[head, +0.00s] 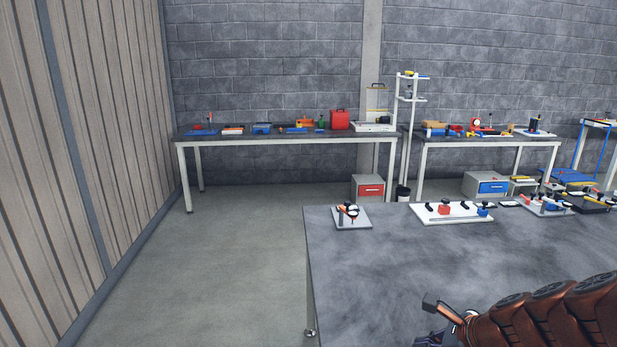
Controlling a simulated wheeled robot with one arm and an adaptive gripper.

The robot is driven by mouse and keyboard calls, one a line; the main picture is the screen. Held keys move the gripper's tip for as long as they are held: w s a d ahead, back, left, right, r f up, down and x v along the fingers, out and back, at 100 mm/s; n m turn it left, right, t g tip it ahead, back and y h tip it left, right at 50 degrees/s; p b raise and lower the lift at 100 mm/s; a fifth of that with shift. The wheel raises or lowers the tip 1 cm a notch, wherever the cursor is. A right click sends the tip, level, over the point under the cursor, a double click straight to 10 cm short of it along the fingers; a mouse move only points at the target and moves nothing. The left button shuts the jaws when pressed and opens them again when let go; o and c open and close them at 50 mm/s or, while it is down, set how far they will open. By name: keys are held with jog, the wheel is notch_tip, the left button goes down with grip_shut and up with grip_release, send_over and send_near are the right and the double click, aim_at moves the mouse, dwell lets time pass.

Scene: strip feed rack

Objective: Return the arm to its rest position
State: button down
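My arm, reddish brown, reaches in from the lower right corner of the head view. My gripper (433,322) is dark and sits at the arm's end, over the near part of the grey table (385,265). Part of it is cut off by the bottom edge of the picture. I cannot tell how far its fingers are apart. I see nothing held in the part that shows.
Small fixtures on plates stand along the table's far edge: a grey plate (362,222), a white plate (480,216) and several to the right. The table's middle is bare. Behind are two benches with tools, a grey box (368,180) and open floor (235,255) at left.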

jog(key=s+a+n+g, duration=0.5)
jog(key=s+a+n, duration=0.5)
jog(key=s+n, duration=0.25)
jog(key=s+d+r+n+g+h, duration=0.1)
jog(key=s+d+n+g+h, duration=0.2)
jog(key=s+n, duration=0.8)
jog(key=shift+s+d+r+h, duration=0.15)
jog(key=shift+s+d+h, duration=0.55)
jog(key=shift+h, duration=0.1)
